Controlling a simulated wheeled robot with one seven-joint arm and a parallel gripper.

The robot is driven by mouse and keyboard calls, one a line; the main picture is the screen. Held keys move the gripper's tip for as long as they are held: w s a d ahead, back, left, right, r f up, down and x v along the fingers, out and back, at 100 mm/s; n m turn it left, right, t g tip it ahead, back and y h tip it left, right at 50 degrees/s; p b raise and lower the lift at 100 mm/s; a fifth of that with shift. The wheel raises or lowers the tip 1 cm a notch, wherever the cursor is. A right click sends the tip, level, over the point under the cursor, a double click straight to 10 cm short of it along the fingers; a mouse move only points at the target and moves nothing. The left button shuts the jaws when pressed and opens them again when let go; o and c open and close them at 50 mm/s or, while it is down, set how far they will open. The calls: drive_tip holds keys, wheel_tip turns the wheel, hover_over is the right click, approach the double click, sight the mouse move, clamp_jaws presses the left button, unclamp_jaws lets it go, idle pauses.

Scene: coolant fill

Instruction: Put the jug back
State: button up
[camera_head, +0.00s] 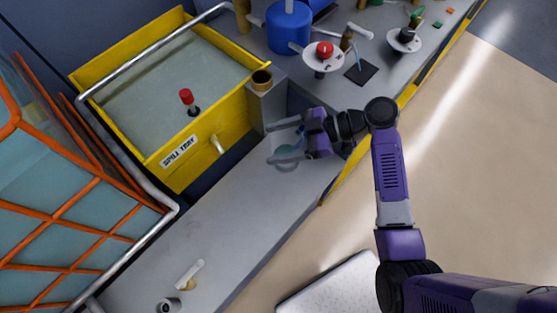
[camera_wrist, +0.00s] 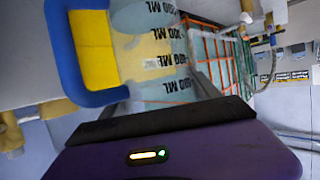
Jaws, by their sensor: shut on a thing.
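The jug (camera_wrist: 150,42) fills the upper middle of the wrist view. It is clear, with black ML markings and a yellowish tint in its middle. A blue rounded part with a yellow face (camera_wrist: 92,42) is beside it; I cannot tell if it belongs to the jug. My gripper (camera_head: 281,140) is shut on the jug, low over the grey bench by the inner corner next to the upright block. In the head view only a pale teal bit of the jug (camera_head: 287,159) shows around the fingers. I cannot tell whether its base touches the bench.
The yellow spill tray (camera_head: 215,150) with a red-topped valve (camera_head: 187,101) stands left of my gripper. A brown-rimmed cup (camera_head: 262,80) sits on the block. A blue canister (camera_head: 289,32) and a red-knobbed stand (camera_head: 323,52) are behind.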

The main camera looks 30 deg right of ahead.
wheel_tip(320, 180, down, 11)
drive_tip(key=shift+f, duration=0.1)
idle(0.3)
drive_tip(key=o, duration=2)
drive_tip(key=b+v, duration=0.1)
drive_tip(key=v, duration=0.6)
drive_tip(key=shift+s+d, duration=0.15)
drive_tip(key=shift+d, duration=0.05)
drive_tip(key=shift+r, duration=0.2)
